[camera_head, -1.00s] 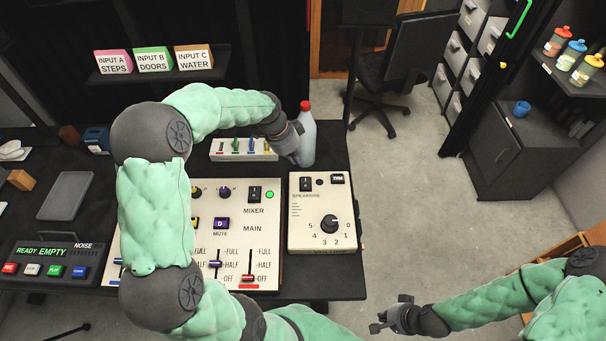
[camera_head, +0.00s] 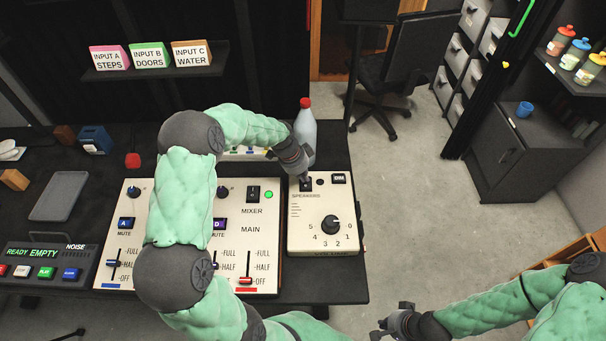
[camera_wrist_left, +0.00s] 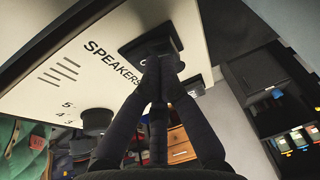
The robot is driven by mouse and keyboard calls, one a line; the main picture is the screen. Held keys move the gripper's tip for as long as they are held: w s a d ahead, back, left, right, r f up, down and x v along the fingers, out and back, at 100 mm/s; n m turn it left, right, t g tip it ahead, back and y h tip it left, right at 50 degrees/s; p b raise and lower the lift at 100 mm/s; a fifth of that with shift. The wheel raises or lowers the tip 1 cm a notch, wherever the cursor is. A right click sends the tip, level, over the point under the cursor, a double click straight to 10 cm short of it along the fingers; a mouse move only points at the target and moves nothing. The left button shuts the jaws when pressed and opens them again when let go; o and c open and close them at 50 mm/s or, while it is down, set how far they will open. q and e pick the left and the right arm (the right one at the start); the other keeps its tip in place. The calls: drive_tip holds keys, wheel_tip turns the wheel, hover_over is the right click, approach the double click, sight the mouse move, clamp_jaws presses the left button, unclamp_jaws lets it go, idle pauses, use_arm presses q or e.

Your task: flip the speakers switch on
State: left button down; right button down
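The speakers box (camera_head: 310,243) is a cream panel at the right end of the table, with a "SPEAKERS" label, a rocker switch and a round volume knob (camera_head: 331,225). My left gripper (camera_head: 305,184) is over the speakers switch and covers most of it in the head view. In the left wrist view the fingers (camera_wrist_left: 158,65) are shut together, with their tips at the black switch (camera_wrist_left: 150,45). I cannot tell whether they touch it, and its rocker position is hidden. My right gripper (camera_head: 390,330) is at the bottom, away from the table; its finger opening is unclear.
A "DIM" button (camera_head: 339,178) is right of the switch. Open floor lies to the right.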

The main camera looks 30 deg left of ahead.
use_arm(q)
drive_tip(key=shift+f, duration=0.2)
idle(0.3)
drive_tip(key=shift+w+a+f+g, duration=0.15)
drive_tip(key=shift+w+f+g, duration=0.1)
drive_tip(key=shift+g, duration=0.15)
use_arm(e)
drive_tip(key=shift+r, duration=0.2)
use_arm(q)
drive_tip(key=shift+s+h, duration=0.2)
drive_tip(key=shift+h, duration=0.1)
drive_tip(key=shift+s+d+p, duration=0.3)
drive_tip(key=shift+s+d, duration=0.2)
drive_tip(key=shift+s, duration=0.1)
use_arm(e)
drive_tip(key=shift+r, duration=0.1)
